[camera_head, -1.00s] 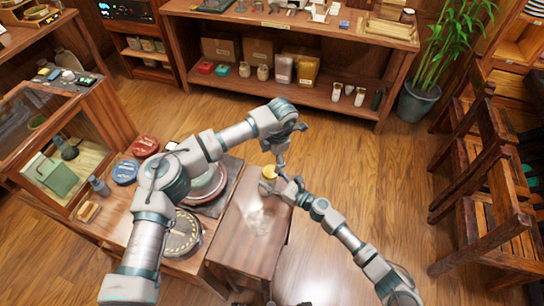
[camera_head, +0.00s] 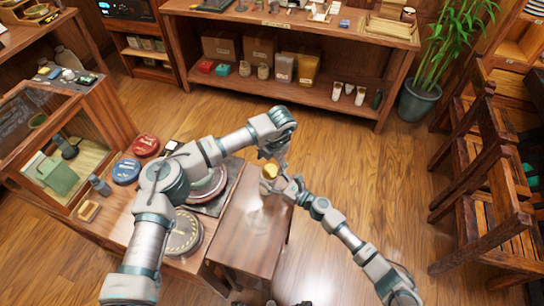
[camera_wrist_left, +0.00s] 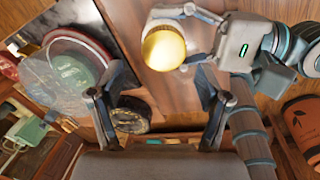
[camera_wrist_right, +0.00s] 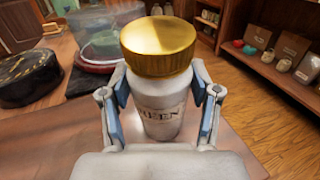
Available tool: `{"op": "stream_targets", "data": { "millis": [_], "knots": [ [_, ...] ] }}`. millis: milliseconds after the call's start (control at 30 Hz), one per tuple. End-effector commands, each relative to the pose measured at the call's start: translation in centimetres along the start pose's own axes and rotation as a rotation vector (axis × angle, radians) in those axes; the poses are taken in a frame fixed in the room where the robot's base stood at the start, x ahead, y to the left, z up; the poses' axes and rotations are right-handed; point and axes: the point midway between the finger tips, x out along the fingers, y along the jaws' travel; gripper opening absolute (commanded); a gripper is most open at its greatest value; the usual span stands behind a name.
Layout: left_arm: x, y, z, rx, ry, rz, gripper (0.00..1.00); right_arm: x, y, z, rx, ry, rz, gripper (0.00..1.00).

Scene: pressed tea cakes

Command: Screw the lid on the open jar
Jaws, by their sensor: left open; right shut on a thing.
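A white jar (camera_wrist_right: 162,105) with a printed label stands upright between the fingers of my right gripper (camera_wrist_right: 160,86), which is shut on it. A gold lid (camera_wrist_right: 158,46) sits level on the jar's mouth; I cannot tell how tight it is. In the head view the lid (camera_head: 269,171) shows above the front table. My left gripper (camera_head: 279,160) is open and empty, close beside the lid, apart from it. In the left wrist view the lid (camera_wrist_left: 163,47) lies beyond the open fingers (camera_wrist_left: 163,80). The jar is mostly hidden in the head view.
The small wooden table (camera_head: 245,235) is mostly clear. A glass case (camera_head: 60,140) stands further left.

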Motion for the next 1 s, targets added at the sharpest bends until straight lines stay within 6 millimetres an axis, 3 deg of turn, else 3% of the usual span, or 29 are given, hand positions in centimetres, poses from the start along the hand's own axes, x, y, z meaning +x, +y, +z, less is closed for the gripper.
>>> {"op": "stream_targets", "data": {
  "millis": [100,300,667,767,933,1000],
  "knots": [
    [2.0,0.0,-0.1,-0.001,0.002,-0.001,0.77,0.1,0.0,0.1,-0.001,-0.002,0.000,0.00],
    [4.0,0.1,-0.1,-0.001,0.001,-0.001,0.77,0.1,0.1,0.1,-0.001,-0.001,0.000,0.00],
    [4.5,0.0,0.0,0.000,0.000,0.000,0.77,0.0,0.0,0.1,-0.001,-0.002,0.000,0.00],
    [4.5,0.0,0.0,0.000,0.000,0.000,0.57,0.0,0.0,0.1,-0.001,-0.002,0.000,0.00],
    [4.6,0.1,0.0,-0.002,0.000,0.002,0.14,0.0,0.0,0.1,-0.001,-0.002,0.001,0.00],
    [4.6,0.2,-0.1,-0.003,0.000,0.004,0.13,0.0,0.0,0.1,-0.001,-0.002,0.001,0.00]
  ]
}}
